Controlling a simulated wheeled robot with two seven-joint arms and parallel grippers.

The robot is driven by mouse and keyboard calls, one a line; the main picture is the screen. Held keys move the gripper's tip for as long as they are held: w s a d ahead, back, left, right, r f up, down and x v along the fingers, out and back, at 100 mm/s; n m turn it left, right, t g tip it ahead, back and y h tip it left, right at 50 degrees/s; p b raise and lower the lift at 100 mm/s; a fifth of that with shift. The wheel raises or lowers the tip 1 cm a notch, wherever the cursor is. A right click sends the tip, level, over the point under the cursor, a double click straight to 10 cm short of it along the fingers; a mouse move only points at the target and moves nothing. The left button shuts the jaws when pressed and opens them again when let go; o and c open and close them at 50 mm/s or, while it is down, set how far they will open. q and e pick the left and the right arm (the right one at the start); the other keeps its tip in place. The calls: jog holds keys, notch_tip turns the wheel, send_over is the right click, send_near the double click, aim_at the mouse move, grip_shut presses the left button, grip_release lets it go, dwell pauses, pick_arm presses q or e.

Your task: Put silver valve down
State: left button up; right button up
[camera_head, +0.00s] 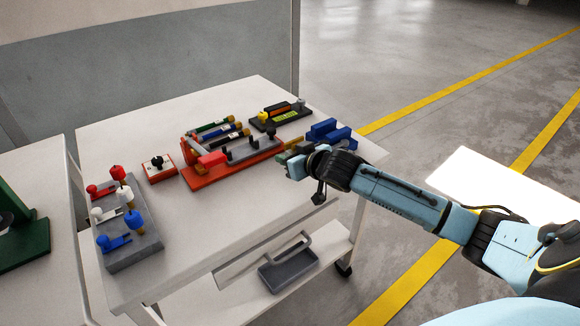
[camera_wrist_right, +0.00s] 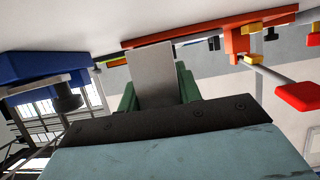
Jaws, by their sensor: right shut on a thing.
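My right gripper (camera_head: 294,147) is at the right end of the white table, close to the orange rack. In the right wrist view its green fingers (camera_wrist_right: 158,90) are closed around a flat silver-grey piece (camera_wrist_right: 152,70), which I take for the silver valve. Only its flat face shows, and the rest is hidden. In the head view the arm and hand largely cover the held piece. My left gripper is not in view.
The orange rack (camera_head: 205,181) is left of my right gripper, and blue blocks (camera_head: 329,131) stand behind it. A grey block (camera_head: 140,250) with red, white and blue valves is at the table's left. The table's front middle (camera_head: 215,225) is clear.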

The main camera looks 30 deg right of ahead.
notch_tip(320, 180, down, 2)
jog(key=shift+b, duration=0.35)
jog(key=shift+f+p, duration=0.4)
jog(key=shift+f, duration=0.1)
jog(key=o, duration=1.1)
jog(key=shift+f, duration=0.1)
